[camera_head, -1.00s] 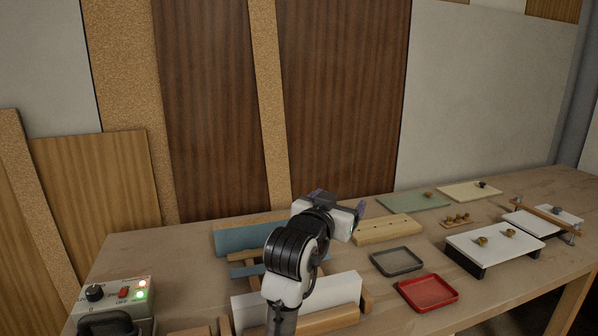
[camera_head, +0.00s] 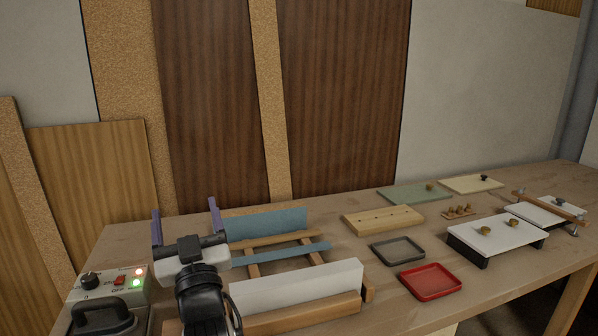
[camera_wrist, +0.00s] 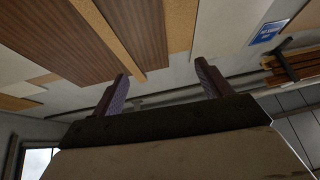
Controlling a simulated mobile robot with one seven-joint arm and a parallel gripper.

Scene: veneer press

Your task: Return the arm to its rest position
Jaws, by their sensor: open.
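My gripper (camera_head: 185,222) is at the lower left of the head view, raised above the workbench (camera_head: 130,238) to the left of the wooden frame. Its two purple-lined fingers point upward, wide apart, with nothing between them. In the wrist view the gripper (camera_wrist: 160,92) also shows open and empty, facing the wall panels and the upper part of the room. My arm below it hides part of the bench and the left end of the wooden frame.
A wooden frame (camera_head: 290,240) with blue and white boards stands right of my gripper. The control box (camera_head: 110,290) with lit lamps is at lower left. A grey tray (camera_head: 398,250), a red tray (camera_head: 430,281) and a white-topped stand (camera_head: 497,232) lie farther right. Veneer panels (camera_head: 345,100) lean behind.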

